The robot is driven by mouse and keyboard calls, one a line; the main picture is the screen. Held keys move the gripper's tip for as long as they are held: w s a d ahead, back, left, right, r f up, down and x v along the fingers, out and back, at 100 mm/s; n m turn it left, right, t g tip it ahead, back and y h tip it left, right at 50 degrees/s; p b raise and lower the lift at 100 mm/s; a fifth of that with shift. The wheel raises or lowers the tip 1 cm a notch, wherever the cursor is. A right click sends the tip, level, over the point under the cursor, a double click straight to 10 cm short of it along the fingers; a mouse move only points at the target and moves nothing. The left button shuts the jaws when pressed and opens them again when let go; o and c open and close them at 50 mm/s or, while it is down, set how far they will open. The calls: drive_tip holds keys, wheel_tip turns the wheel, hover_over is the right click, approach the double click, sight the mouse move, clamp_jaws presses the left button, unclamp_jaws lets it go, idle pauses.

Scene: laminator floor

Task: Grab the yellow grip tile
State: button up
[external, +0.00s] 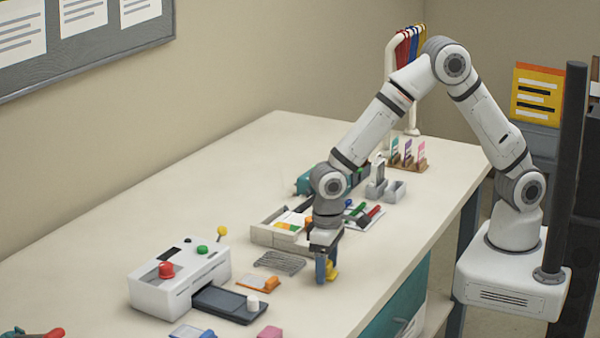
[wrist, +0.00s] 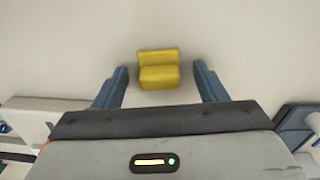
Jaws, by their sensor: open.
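The yellow grip tile (wrist: 159,72) is a small stepped yellow block on the pale tabletop. In the wrist view it lies between the two blue-grey fingers of my gripper (wrist: 160,84), with a gap on each side. In the external view the tile (external: 332,271) shows at the right of my gripper (external: 326,272), partly hidden by a finger. My gripper points down, low over the table, open and holding nothing.
A white laminator (external: 180,280) with red and green buttons stands to the left. An open tray (external: 272,236) with coloured pieces is behind my gripper.

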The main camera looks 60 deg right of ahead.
drive_tip(key=shift+c, duration=0.5)
drive_tip(key=c, duration=1.1)
drive_tip(key=shift+c, duration=0.2)
